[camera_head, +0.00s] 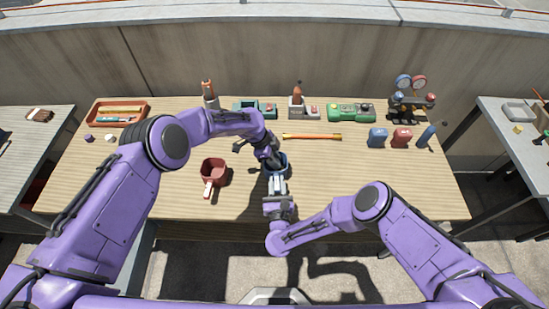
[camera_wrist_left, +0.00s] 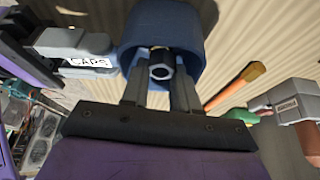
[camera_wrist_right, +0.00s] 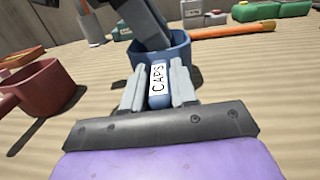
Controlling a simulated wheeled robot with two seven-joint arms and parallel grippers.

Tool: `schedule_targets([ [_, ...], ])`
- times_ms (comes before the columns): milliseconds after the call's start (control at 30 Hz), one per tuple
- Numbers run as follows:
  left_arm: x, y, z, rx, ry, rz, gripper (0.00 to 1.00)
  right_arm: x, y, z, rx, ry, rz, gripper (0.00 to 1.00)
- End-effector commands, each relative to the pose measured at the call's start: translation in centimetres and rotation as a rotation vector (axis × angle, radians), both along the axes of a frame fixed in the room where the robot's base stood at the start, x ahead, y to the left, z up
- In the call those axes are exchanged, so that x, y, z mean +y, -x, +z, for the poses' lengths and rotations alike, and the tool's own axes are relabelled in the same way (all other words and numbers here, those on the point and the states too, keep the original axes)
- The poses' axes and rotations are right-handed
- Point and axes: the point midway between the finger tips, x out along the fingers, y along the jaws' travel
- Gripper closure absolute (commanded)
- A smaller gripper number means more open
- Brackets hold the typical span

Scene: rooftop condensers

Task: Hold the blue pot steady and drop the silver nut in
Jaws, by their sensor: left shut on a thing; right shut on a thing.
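The blue pot (camera_head: 282,160) stands on the wooden table in the middle, with its handle, labelled CAPS (camera_wrist_right: 158,84), pointing toward me. My right gripper (camera_wrist_right: 158,92) is shut on that handle. My left gripper (camera_wrist_left: 162,88) is shut on the silver nut (camera_wrist_left: 161,72), which shows between its fingertips. In the left wrist view the nut is at the mouth of the blue pot (camera_wrist_left: 165,22). In the head view the left gripper (camera_head: 272,163) hides the nut and part of the pot's opening.
A red pot (camera_head: 214,172) with a handle stands to the left of the blue pot. An orange-handled rod (camera_head: 312,136) lies behind. Blue and red containers (camera_head: 401,137) stand at the right. Tools and a tray (camera_head: 117,112) line the back edge. The front right of the table is clear.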

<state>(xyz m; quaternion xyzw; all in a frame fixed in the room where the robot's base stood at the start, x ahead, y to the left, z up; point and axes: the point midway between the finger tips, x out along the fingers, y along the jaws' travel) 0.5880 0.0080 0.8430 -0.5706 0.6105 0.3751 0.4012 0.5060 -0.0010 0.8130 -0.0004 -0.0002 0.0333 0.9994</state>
Motion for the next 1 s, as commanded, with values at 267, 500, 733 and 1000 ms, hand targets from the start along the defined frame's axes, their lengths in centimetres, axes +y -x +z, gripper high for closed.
schedule_targets([
  [267, 0.0, 0.0, -0.4, 0.001, 0.000, 0.000, 0.65, 0.0, 0.0, 0.0, 0.000, 0.000, 0.000, 0.92],
  [500, 0.0, 0.0, -0.3, 0.001, 0.000, 0.000, 0.41, 0.0, 0.0, 0.0, 0.000, 0.000, 0.000, 0.92],
  [733, 0.6, -0.2, 1.0, -0.002, -0.001, 0.001, 0.41, 0.0, 0.0, 0.0, 0.000, 0.000, 0.000, 0.92],
  [1000, 3.3, -0.4, 7.2, -0.002, 0.000, 0.002, 0.41, 0.0, 0.0, 0.0, 0.000, 0.000, 0.000, 0.92],
])
